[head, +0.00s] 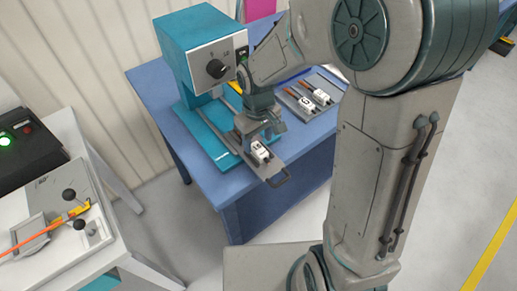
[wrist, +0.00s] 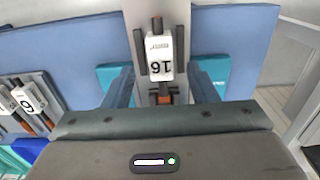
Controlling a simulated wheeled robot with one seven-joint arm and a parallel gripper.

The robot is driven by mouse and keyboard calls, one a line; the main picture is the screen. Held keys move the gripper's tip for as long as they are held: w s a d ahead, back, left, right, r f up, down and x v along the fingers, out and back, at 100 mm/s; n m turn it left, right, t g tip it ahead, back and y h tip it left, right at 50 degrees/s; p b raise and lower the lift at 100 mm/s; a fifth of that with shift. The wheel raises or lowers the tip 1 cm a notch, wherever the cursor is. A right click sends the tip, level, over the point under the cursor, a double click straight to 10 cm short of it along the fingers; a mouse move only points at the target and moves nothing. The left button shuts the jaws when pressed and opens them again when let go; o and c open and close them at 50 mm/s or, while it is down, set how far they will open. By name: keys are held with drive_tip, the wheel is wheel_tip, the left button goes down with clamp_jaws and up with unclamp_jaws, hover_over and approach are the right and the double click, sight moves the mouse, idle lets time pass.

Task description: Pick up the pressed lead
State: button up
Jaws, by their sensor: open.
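The pressed lead (head: 259,152) is a white block marked 16 with a dark pin and an orange part. It lies in the slot of the grey slide tray (head: 273,170) that sticks out in front of the teal press (head: 203,50). In the wrist view the lead (wrist: 160,57) sits upside down in the picture, between dark rails. My gripper (head: 265,128) is just above the lead, open. In the wrist view its two fingers (wrist: 162,85) stand apart on either side of the tray, and nothing is held. The lead's orange end is partly hidden by my gripper's body.
A grey rack (head: 292,95) with other white-block leads (head: 307,103) stands right of the press on the blue table (head: 232,189). At left, a white bench carries a black box (head: 22,142) with a green light and a fixture with an orange cable (head: 40,235).

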sight(258, 147)
drive_tip(key=shift+f, duration=1.6)
clamp_jaws()
drive_tip(key=shift+r, duration=0.1)
